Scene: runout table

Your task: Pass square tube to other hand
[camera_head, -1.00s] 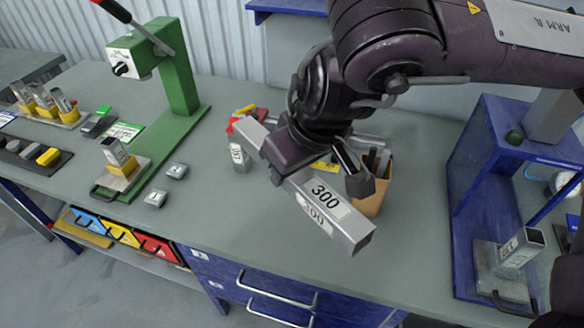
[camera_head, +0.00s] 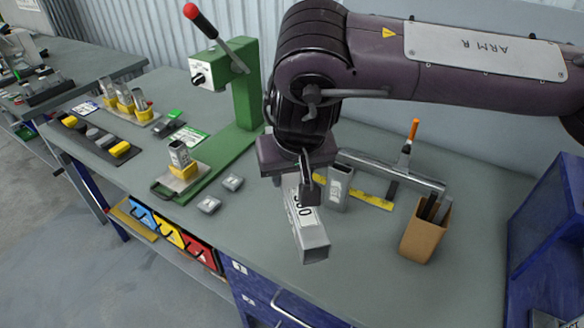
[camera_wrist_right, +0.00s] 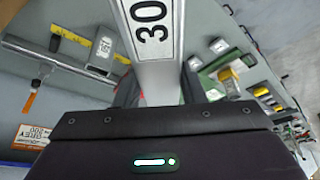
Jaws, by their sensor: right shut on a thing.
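The square tube (camera_head: 310,238) is a long silver-grey bar with a white label reading 300. My right gripper (camera_head: 308,192) is shut on it and holds it above the bench, with one end pointing toward the front of the picture. In the right wrist view the tube (camera_wrist_right: 152,70) runs up from between the fingers, its label facing the camera. The part of the tube behind my right gripper is hidden in the head view. My left gripper is in neither view.
The bench (camera_head: 350,270) carries a green lever press (camera_head: 243,95), a cardboard holder (camera_head: 424,232), a short tube piece (camera_head: 340,186), a yellow rule (camera_head: 372,201) and an orange-handled tool (camera_head: 411,135). A blue frame (camera_head: 550,220) stands at right. The bench front is clear.

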